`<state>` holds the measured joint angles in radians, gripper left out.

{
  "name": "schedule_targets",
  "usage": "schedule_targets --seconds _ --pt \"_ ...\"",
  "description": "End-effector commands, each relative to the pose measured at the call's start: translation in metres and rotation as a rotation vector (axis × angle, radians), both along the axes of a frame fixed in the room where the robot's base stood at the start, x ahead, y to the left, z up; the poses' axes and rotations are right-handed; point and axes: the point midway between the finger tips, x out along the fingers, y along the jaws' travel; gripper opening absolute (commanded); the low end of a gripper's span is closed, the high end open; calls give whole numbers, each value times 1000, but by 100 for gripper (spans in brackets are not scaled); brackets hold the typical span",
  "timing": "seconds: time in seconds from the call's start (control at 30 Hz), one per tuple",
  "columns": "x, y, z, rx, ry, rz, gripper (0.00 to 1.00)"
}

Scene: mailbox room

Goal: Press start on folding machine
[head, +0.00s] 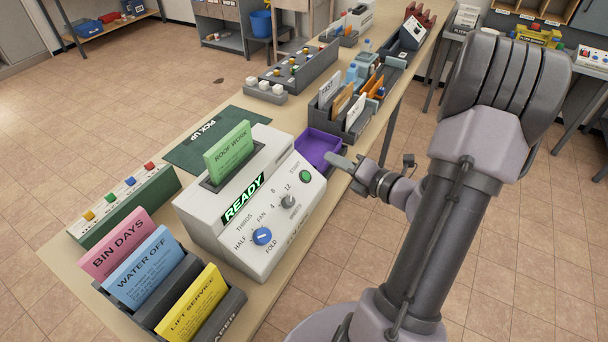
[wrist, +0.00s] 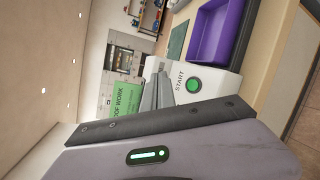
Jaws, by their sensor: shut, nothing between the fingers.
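The folding machine (head: 215,208) is a white box on the table with a lit "READY" display (head: 243,198). A green "ROOF WORK" card (head: 230,148) stands in its top slot; the card also shows in the wrist view (wrist: 124,98). The round green start button (head: 305,177) is on the machine's sloped front panel, beside the word START. In the wrist view the start button (wrist: 194,85) is lit green and in plain sight, right of the fingers. My gripper (head: 331,158) is shut and empty, to the right of the button in the head view and apart from it.
A purple tray (head: 333,144) lies just behind my gripper in the head view. A grey knob (head: 288,201) and a blue knob (head: 262,236) share the button's panel. Card racks (head: 236,299) stand at the near left.

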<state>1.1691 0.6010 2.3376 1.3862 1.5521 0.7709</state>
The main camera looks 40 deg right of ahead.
Motion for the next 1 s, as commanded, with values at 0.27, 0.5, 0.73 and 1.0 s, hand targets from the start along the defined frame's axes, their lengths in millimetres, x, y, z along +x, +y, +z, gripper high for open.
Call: schedule_targets --seconds 0.27,0.5,0.73,1.0 --pt "12 6 -24 -2 1 4 0" --pt "31 14 -54 -2 0 4 0" --pt "43 19 -69 -3 0 5 0" --pt "46 20 -73 -2 0 3 0"
